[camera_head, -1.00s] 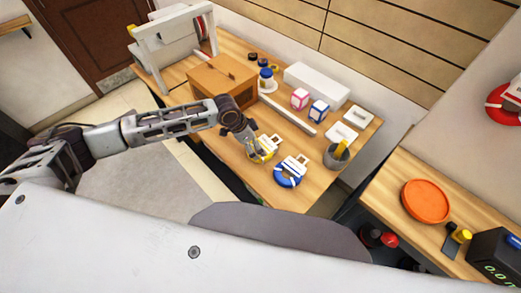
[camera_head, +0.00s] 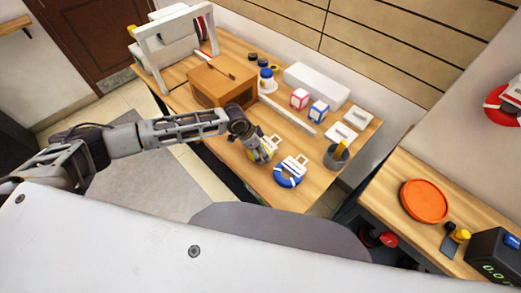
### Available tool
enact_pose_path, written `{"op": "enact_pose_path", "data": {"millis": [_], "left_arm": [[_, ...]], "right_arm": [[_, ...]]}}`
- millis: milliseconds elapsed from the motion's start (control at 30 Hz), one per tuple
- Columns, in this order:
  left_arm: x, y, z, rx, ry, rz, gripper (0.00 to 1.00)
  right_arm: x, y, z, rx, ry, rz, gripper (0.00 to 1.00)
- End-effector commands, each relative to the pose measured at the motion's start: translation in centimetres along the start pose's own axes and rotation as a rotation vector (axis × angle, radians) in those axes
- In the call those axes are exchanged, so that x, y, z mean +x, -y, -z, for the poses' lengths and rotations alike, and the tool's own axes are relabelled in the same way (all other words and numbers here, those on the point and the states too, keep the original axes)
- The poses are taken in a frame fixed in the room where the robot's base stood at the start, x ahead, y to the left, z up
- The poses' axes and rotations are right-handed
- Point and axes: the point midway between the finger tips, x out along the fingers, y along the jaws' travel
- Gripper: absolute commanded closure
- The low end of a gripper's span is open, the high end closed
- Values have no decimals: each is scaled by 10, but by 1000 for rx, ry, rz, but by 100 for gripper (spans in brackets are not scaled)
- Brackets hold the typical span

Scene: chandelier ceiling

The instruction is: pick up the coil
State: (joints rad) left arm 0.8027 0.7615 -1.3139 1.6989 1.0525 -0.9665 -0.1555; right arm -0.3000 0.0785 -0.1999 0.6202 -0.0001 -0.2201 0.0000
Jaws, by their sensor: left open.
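The blue and white coil (camera_head: 288,174) is in plain view near the table's front edge. The yellow coil (camera_head: 268,153) is just left of it and is mostly hidden by my left gripper (camera_head: 261,154). The gripper is open, pointing down at the yellow coil. I cannot tell whether its fingers touch the coil. My right gripper is not in view.
A brown wooden box (camera_head: 222,82) stands behind my left arm. Small pink (camera_head: 299,98) and blue (camera_head: 318,110) boxes and a long white box (camera_head: 316,84) are farther back. An orange plate (camera_head: 424,201) is on the right table.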

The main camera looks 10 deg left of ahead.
Motion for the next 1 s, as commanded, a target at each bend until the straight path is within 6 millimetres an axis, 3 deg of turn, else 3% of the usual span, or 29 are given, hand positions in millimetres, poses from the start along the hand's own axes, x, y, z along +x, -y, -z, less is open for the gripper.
{"op": "enact_pose_path", "data": {"millis": [467, 800, 1000], "left_arm": [[1, 0, 0, 0, 0, 0, 0], [0, 0, 1, 1, -2, 1, 41], [0, 0, 1, 1, -2, 1, 41]], "right_arm": [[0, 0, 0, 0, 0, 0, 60], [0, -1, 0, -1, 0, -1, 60], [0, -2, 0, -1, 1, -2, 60]]}}
